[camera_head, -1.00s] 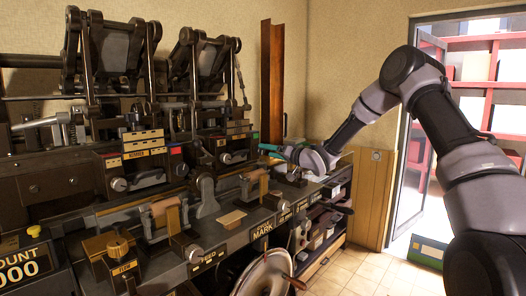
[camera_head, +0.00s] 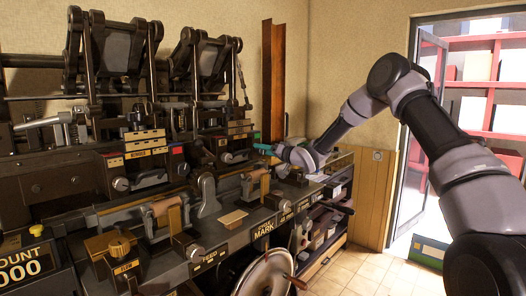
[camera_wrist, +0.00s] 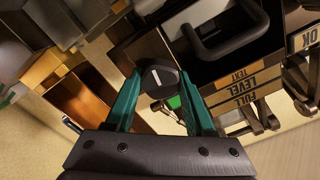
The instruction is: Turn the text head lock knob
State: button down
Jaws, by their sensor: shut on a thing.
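The knob (camera_wrist: 160,77) is dark and rounded with a white line on its face, and it sits between my fingertips in the wrist view. My gripper (camera_wrist: 160,84) has teal fingers, one on each side of the knob, and is shut on it. In the head view my gripper (camera_head: 264,149) is at the right end of the rear right press head (camera_head: 232,143). The knob it holds cannot be made out there. The white line runs nearly upright in the wrist picture, slightly tilted.
A brown steel beam (camera_head: 273,80) stands behind the bench. A large wheel (camera_head: 266,273) is below.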

jog(key=n, duration=1.2)
jog(key=shift+s+a+n, duration=0.1)
jog(key=shift+s+n, duration=0.05)
jog(key=shift+n, duration=0.25)
jog(key=n, duration=0.6)
jog(key=shift+f, duration=0.1)
jog(key=n, duration=0.5)
jog(key=shift+n, duration=0.4)
jog(key=shift+f, duration=0.1)
jog(key=shift+c, duration=1.3)
grip_release()
